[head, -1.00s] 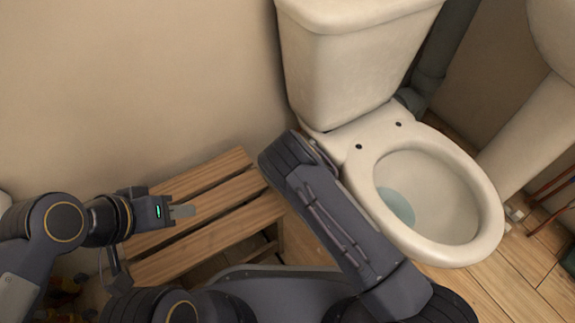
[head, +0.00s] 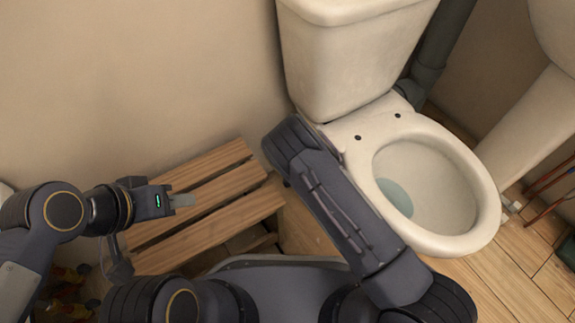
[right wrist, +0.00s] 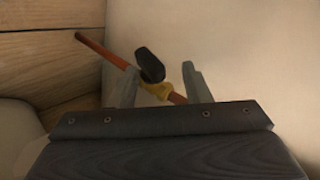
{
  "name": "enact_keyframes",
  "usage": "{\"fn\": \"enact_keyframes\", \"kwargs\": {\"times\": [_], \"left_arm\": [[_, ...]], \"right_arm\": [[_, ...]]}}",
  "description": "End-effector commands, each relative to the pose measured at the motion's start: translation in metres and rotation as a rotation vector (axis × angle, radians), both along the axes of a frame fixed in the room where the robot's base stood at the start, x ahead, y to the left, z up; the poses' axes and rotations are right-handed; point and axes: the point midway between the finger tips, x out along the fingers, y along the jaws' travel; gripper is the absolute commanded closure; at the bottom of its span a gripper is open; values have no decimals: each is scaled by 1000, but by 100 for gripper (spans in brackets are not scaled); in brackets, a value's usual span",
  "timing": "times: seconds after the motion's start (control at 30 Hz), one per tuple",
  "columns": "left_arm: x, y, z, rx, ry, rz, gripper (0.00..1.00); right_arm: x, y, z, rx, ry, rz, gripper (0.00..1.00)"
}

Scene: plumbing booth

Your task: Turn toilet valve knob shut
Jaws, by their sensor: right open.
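In the right wrist view, the valve has a black knob (right wrist: 150,65) and a yellow brass body (right wrist: 160,89) on a copper pipe (right wrist: 104,51). The pipe runs diagonally near a pale wall. My right gripper (right wrist: 160,84) is open, with one grey finger on each side of the valve in the picture. I cannot tell whether either finger touches it. In the head view the valve and my right gripper are hidden; my right arm reaches past the toilet (head: 360,75). My left gripper (head: 184,201) is over the bench, its finger gap not visible.
A wooden slatted bench (head: 215,215) stands against the wall, below and beside my left gripper. The toilet bowl (head: 478,190) is close to my right arm. A sink pedestal (head: 530,125) and red pipes (head: 550,178) are at the right.

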Motion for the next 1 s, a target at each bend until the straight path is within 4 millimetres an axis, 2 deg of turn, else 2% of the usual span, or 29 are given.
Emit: {"fn": "enact_keyframes", "kwargs": {"times": [0.03,0.37,0.57,0.67,0.7,0.8,1.0], "left_arm": [[0,0,9,0,0,0,64],[0,0,41,0,0,0,64],[0,0,53,0,0,0,64],[0,0,52,0,0,0,64],[0,0,45,0,-1,0,64],[0,0,31,0,1,0,64],[0,0,27,0,0,0,64]], "right_arm": [[2,5,21,12,-11,6,63],[-53,4,83,11,-8,7,63],[-99,2,98,7,-4,7,63],[-116,2,104,8,-6,7,63],[-121,2,102,10,-8,7,63],[-130,2,105,10,-9,6,63],[-138,1,112,9,-9,6,63]]}}
